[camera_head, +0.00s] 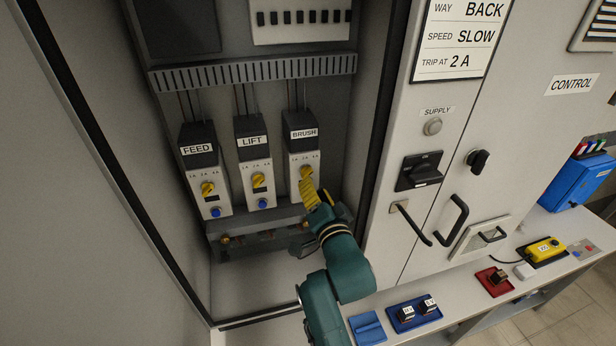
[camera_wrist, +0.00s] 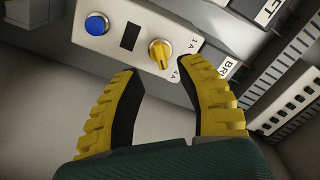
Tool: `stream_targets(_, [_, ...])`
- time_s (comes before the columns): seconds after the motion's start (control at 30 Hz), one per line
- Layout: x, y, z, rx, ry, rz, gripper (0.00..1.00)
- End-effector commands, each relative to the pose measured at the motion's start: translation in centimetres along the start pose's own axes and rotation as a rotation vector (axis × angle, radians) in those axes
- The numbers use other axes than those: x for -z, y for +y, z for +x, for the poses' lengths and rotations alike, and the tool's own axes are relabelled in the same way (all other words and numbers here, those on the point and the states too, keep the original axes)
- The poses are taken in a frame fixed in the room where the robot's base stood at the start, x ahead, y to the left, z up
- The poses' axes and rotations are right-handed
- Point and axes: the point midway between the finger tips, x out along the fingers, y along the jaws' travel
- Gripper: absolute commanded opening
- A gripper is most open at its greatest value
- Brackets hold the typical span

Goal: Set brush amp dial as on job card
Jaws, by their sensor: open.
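The BRUSH amp unit (camera_head: 304,160) is the rightmost of three in the open cabinet. Its yellow dial (camera_head: 306,172) also shows in the wrist view (camera_wrist: 160,53), with a blue button (camera_wrist: 97,24) on the same face. The dial's exact setting is too small to read. The job card (camera_head: 455,38) reads WAY BACK, SPEED SLOW, TRIP AT 2 A. My gripper (camera_head: 316,188) is open in front of the BRUSH unit. In the wrist view its fingertips (camera_wrist: 159,70) lie apart on either side of the line to the dial, with nothing between the pads.
The FEED unit (camera_head: 205,182) and LIFT unit (camera_head: 256,175) stand to the left, each with a yellow dial. A grey ledge (camera_head: 225,222) runs below them. The cabinet's right edge and a black handle (camera_head: 455,220) are right of my arm. A bench holds small trays.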

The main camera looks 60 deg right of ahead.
Motion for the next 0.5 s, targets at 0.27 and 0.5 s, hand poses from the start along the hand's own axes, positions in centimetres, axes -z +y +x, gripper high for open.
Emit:
stream_targets(0.27, [0.0, 0.0, 4.7, 0.000, 0.001, 0.000, 0.38])
stream_targets(0.5, [0.0, 0.0, 5.4, 0.000, 0.001, 0.000, 0.38])
